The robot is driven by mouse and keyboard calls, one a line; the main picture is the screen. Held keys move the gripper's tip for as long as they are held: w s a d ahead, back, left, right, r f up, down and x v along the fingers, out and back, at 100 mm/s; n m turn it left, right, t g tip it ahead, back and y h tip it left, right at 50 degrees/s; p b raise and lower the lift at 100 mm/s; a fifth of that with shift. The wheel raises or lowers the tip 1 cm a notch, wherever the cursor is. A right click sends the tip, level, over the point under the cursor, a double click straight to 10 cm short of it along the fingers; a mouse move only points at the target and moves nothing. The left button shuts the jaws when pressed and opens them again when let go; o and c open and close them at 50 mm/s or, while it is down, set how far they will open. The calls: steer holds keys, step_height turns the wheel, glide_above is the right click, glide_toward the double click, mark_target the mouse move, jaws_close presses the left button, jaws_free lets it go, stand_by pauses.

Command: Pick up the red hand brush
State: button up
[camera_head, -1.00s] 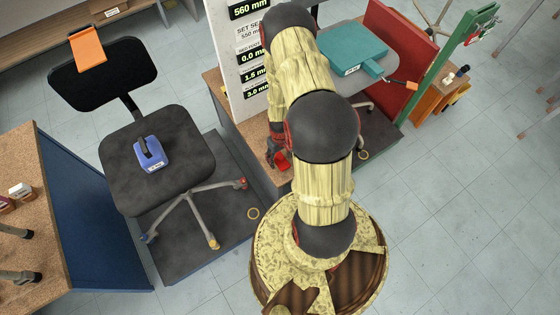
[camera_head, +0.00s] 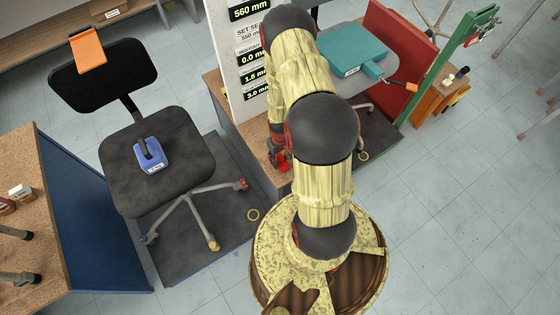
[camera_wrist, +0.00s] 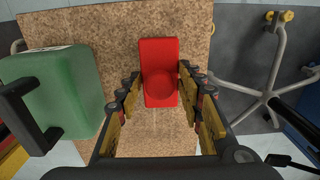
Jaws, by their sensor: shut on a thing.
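The red hand brush (camera_wrist: 159,58) is a red block with a rounded raised part in the wrist view. It lies over the speckled brown bench top (camera_wrist: 115,40). My gripper (camera_wrist: 160,85) has one finger against each long side of it and is shut on it. I cannot tell whether the brush still touches the bench top. In the head view only a small red part of the brush (camera_head: 284,161) shows at my gripper (camera_head: 279,152). My arm hides much of the bench there.
A green case (camera_wrist: 55,90) with a black handle stands left of the brush in the wrist view. A black chair (camera_head: 185,150) holding a blue box-like item (camera_head: 153,160) stands left of the bench. A tall white panel (camera_head: 230,60) rises behind my gripper, and a teal item (camera_head: 350,48) lies beyond my arm.

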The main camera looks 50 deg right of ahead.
mark_target(280, 157)
steer(key=shift+r, duration=0.55)
step_height(280, 157, up, 2)
steer(key=shift+w+r+p, duration=0.1)
steer(key=shift+p, duration=0.5)
steer(key=s+a+r+p, duration=0.3)
steer(key=s+r, duration=0.6)
steer(key=s, duration=0.4)
steer(key=shift+s+a+r+p, duration=0.15)
steer(key=shift+s+r+p, duration=0.25)
steer(key=shift+p, duration=0.35)
steer(key=o, duration=0.7)
steer(key=c, duration=0.3)
